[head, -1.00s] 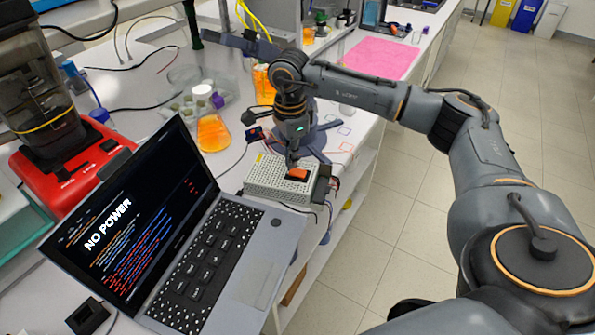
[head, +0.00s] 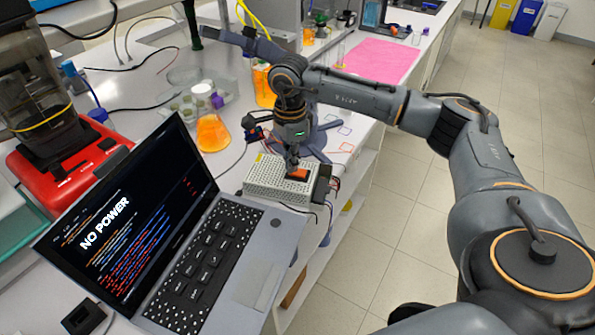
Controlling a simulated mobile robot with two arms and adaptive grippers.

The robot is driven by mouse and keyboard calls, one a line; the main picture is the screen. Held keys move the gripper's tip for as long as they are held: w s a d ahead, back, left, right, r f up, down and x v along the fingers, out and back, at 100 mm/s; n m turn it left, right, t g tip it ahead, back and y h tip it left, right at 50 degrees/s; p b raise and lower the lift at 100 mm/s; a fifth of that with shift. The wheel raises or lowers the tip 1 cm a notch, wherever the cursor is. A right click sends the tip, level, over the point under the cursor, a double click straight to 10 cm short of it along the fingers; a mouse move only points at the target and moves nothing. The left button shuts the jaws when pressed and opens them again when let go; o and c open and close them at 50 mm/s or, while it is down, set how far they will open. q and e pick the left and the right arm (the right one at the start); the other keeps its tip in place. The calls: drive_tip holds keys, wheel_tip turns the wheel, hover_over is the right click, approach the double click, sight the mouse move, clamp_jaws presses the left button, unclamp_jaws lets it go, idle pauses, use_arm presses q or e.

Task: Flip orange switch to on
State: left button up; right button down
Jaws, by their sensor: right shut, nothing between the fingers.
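The orange switch (head: 299,175) sits on top of a grey perforated metal box (head: 266,181) at the bench's front edge. My right gripper (head: 291,170) points down at the box, shut and empty, with its tips at the left side of the switch. I cannot tell whether the tips touch the switch or which way its rocker is tilted. A laptop (head: 150,225) in front shows "NO POWER" on its dark screen. My left gripper is not in view.
A flask of orange liquid (head: 212,133) stands behind the laptop. A red machine (head: 68,160) is at the left. A pink mat (head: 376,58) lies further back. Cables run around the box. Open floor (head: 400,230) lies to the right.

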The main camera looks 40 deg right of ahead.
drive_tip(key=shift+f, duration=0.1)
drive_tip(key=shift+r+p, duration=2.15)
drive_tip(key=shift+r, duration=1.4)
